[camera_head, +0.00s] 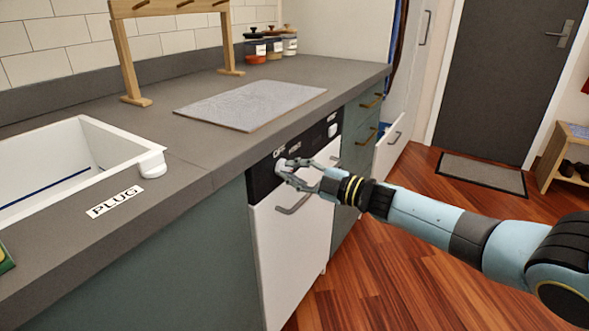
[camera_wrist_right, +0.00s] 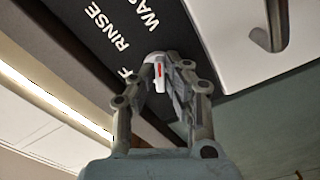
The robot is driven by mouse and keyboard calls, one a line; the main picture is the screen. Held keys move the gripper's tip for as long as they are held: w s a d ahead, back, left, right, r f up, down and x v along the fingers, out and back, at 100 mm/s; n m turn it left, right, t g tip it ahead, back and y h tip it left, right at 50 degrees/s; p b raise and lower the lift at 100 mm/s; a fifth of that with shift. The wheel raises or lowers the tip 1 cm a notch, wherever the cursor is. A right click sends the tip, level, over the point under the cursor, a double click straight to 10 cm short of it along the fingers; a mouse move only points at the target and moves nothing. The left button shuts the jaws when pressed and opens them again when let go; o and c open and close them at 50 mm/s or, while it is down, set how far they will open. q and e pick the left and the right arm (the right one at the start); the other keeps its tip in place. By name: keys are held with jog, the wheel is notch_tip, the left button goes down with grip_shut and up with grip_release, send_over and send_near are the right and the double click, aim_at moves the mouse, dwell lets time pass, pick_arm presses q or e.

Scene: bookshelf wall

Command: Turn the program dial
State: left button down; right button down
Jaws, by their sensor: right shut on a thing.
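The program dial (camera_head: 280,166) is a small pale knob on the black control panel (camera_head: 262,182) of the white-fronted dishwasher. In the right wrist view the dial (camera_wrist_right: 154,57) shows white with a red mark, and the printed words RINSE and part of WASH stand beside it. My right gripper (camera_head: 284,171) reaches in from the right, its fingers closed on the dial. In the wrist view the fingers of the right gripper (camera_wrist_right: 156,72) lie on either side of the dial and hide part of it. My left gripper is in neither view.
The dishwasher door (camera_head: 293,240) has a grey bar handle (camera_head: 293,204) just below my gripper. The grey counter (camera_head: 190,160) overhangs the panel. A white sink (camera_head: 100,135) is at left. A pulled-out white front (camera_head: 392,148) stands further right. The wooden floor (camera_head: 385,265) is clear.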

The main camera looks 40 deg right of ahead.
dwell(0.4)
jog(key=c, duration=1.4)
grip_release()
jog(key=shift+s+d, duration=0.1)
jog(key=v, duration=1.1)
jog(key=shift+s, duration=0.35)
jog(key=shift+d+f, duration=0.1)
jog(key=shift+f, duration=0.05)
